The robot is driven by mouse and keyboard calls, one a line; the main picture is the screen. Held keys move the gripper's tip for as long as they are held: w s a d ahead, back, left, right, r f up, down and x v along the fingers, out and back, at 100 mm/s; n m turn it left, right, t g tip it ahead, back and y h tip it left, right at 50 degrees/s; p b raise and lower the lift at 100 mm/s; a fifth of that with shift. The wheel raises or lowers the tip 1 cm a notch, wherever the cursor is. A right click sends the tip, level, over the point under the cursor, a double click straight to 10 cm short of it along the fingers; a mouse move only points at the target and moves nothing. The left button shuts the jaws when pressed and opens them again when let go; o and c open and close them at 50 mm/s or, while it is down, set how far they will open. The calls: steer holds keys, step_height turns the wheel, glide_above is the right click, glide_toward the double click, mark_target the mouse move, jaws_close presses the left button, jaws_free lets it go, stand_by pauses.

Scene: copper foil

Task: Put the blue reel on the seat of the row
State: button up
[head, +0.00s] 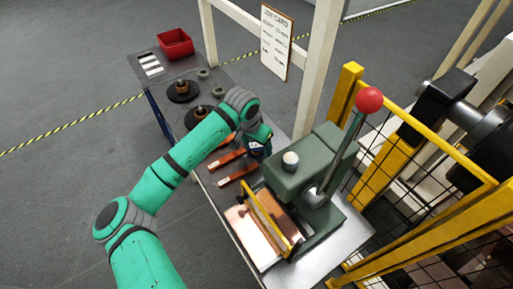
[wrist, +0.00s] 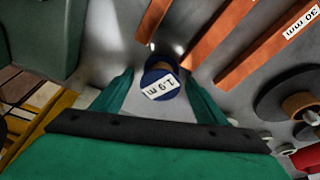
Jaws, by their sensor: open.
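The blue reel (wrist: 157,76) has a copper-coloured body and a white label ending in "m"; in the wrist view it stands between the fingers of my gripper (wrist: 160,92). The fingers are open, one on each side; I cannot tell whether they touch it. In the head view the reel (head: 256,148) shows just below my gripper (head: 262,142), on the bench beside the green press. Copper strips (head: 236,174) lie next to it, one labelled "30 mm" in the wrist view. Black round discs (head: 184,92) with brown spools stand farther back. I cannot tell which place is the seat.
The green press (head: 308,175) with a red-knobbed lever stands close by on the right. A red bin (head: 175,44) and white cards (head: 149,64) are at the bench's far end. Small grey rings (head: 203,73) lie near the discs. A yellow mesh guard (head: 420,150) bounds the right.

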steer(key=shift+c, duration=0.4)
steer(key=c, duration=1.2)
